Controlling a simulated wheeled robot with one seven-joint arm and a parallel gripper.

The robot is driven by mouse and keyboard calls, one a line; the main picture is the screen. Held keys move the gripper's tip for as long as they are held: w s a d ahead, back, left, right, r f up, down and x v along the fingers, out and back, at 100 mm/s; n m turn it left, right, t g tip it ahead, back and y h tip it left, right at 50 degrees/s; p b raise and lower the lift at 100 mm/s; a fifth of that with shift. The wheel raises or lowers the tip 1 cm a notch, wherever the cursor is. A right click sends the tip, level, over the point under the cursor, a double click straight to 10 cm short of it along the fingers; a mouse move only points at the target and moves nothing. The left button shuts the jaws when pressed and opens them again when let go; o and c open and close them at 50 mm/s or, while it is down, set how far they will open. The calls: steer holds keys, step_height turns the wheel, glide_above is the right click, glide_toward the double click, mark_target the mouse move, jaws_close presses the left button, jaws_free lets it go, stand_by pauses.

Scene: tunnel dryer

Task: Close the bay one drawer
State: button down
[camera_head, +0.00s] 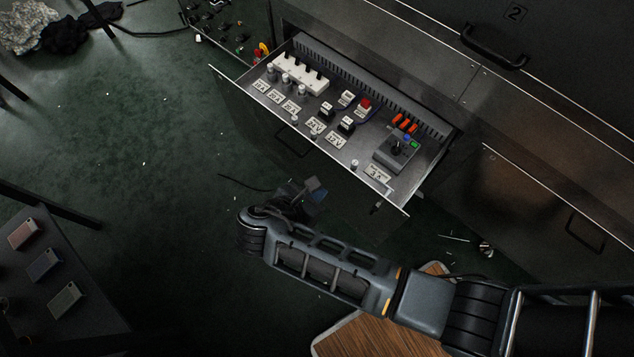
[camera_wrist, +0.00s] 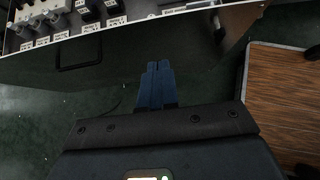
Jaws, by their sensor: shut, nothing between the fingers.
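An open drawer (camera_head: 268,104) sticks out from the grey cabinet in the head view. It holds labelled switches, white sockets and a small joystick box. Its front panel faces down and left, with a dark handle on it. Its front edge and handle (camera_wrist: 80,53) show across the top of the wrist view. My gripper (camera_head: 318,188) is shut and empty, just in front of the drawer front, toward its right half. In the wrist view the blue fingertips (camera_wrist: 158,66) are together and point at the front panel. I cannot tell whether they touch it.
A closed bay marked 2 (camera_head: 516,14) and its handle are at the upper right. Another closed front (camera_head: 550,200) is at the right. A wooden board (camera_head: 375,335) lies below my arm. A dark table (camera_head: 60,270) with small boxes is at the lower left. Green floor between is mostly clear.

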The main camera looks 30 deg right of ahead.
mark_target(348, 172)
steer(key=shift+w+d+f, duration=0.45)
steer(key=shift+d+f, duration=0.35)
steer(key=shift+d, duration=0.65)
steer(key=shift+w+d+f, duration=0.5)
steer(key=shift+d+f, duration=0.25)
steer(key=shift+d, duration=0.7)
steer(key=shift+w+d+f, duration=0.45)
steer(key=shift+d+f, duration=0.35)
steer(key=shift+d, duration=0.65)
steer(key=w+d, duration=0.4)
steer(key=d, duration=0.9)
steer(key=w+d+p, duration=0.1)
steer(key=w+d, duration=0.3)
steer(key=d, duration=0.9)
steer(key=shift+w+d, duration=0.15)
steer(key=shift+w, duration=0.1)
